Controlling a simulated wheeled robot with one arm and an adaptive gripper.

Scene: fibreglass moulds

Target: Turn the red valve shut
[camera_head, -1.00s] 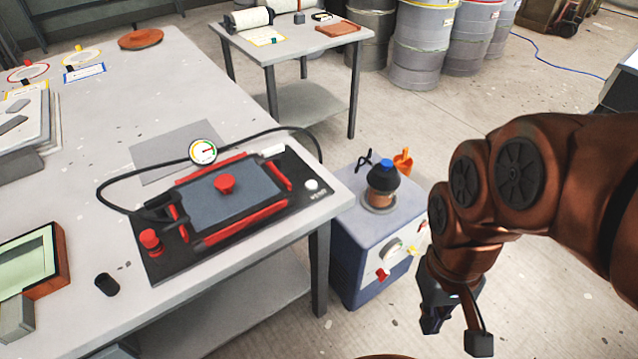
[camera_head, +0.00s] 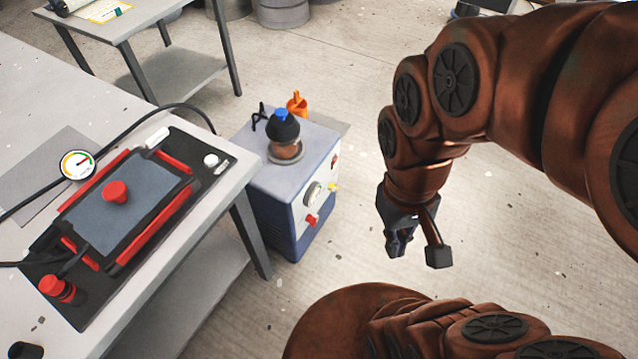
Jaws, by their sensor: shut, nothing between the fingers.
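A small red valve handle (camera_head: 311,220) sits on the front of a blue and white cabinet (camera_head: 262,226), below a round white dial. Other red parts are a knob (camera_head: 115,191) on the grey plate and a knob (camera_head: 57,288) at the near corner of the black board; I cannot tell for sure which one the task means. My gripper (camera_head: 398,246) points down over the floor, to the right of the cabinet. It is shut, empty and apart from the cabinet.
The grey table (camera_head: 185,310) with the black board (camera_head: 186,160) stands left of the cabinet. Floor between cabinet and gripper is clear.

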